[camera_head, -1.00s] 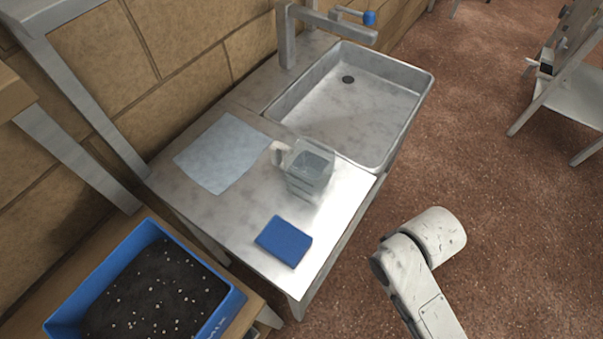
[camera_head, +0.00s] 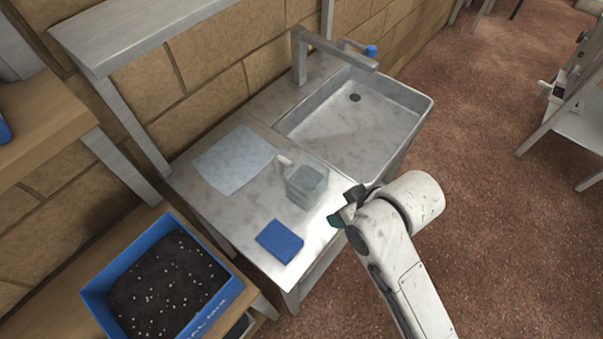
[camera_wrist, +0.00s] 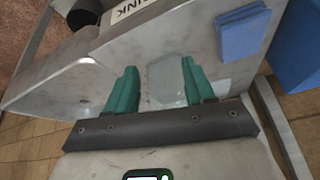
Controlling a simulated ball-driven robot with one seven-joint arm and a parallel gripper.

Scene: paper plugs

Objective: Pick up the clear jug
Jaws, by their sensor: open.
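The clear jug (camera_head: 305,184) stands upright on the steel counter (camera_head: 216,205), in front of the sink, with its pale handle toward the back left. My gripper (camera_head: 340,212) is to the right of the jug in the head view, apart from it. In the wrist view the green fingers of my gripper (camera_wrist: 158,92) are spread. The jug (camera_wrist: 166,84) shows faintly between and beyond them, its lower part hidden by the gripper body. Nothing is held.
A blue sponge (camera_head: 279,241) lies near the counter's front edge, and a pale blue cloth (camera_head: 234,160) lies at the back left. The sink (camera_head: 352,110) and its tap (camera_head: 335,48) are behind the jug. A blue soil tray (camera_head: 95,300) stands at lower left.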

